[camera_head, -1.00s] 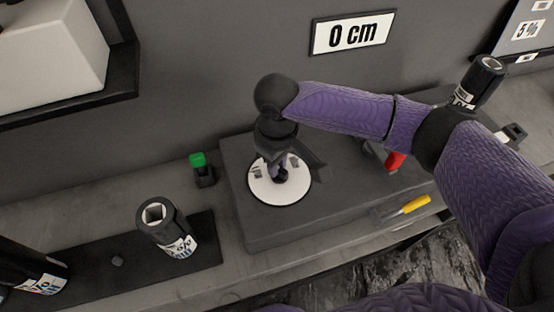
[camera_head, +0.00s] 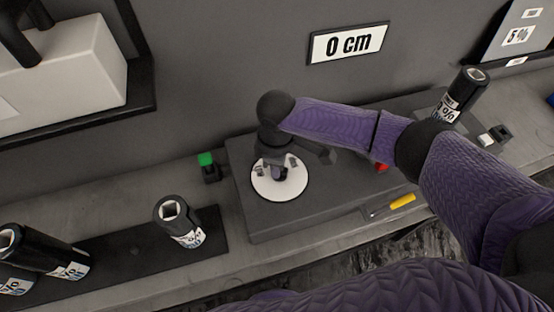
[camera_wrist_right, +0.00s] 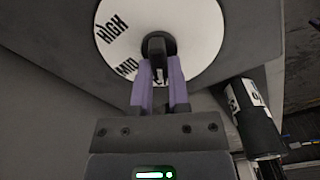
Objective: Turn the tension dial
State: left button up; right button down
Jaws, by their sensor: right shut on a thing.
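The tension dial is a white round disc (camera_head: 292,188) on top of a dark grey block. The right wrist view shows the disc (camera_wrist_right: 202,38) with the words HIGH and MID on its left side and a dark knob (camera_wrist_right: 157,46) at its centre. My right gripper (camera_head: 279,172) reaches down over the disc from above. Its purple fingers (camera_wrist_right: 160,72) are shut on the knob in the wrist view. The gripper hides part of the disc, so the full scale and the exact setting cannot be read. My left gripper does not show.
A "0 cm" sign (camera_head: 347,43) hangs on the wall. A green-topped item (camera_head: 207,166) stands left of the dark block (camera_head: 310,212). Black film rolls (camera_head: 180,222) stand at left and right. A yellow-handled tool (camera_head: 401,201) lies at the front right.

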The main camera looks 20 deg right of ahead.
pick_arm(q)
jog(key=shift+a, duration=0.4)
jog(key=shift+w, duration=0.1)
pick_arm(e)
jog(key=c, duration=0.6)
grip_release()
jog(key=shift+r, duration=0.15)
pick_arm(q)
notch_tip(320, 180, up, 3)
jog(key=p, duration=0.2)
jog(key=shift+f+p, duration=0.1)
jog(key=shift+p, duration=0.3)
pick_arm(e)
notch_tip(320, 180, up, 10)
jog(key=shift+f, duration=0.2)
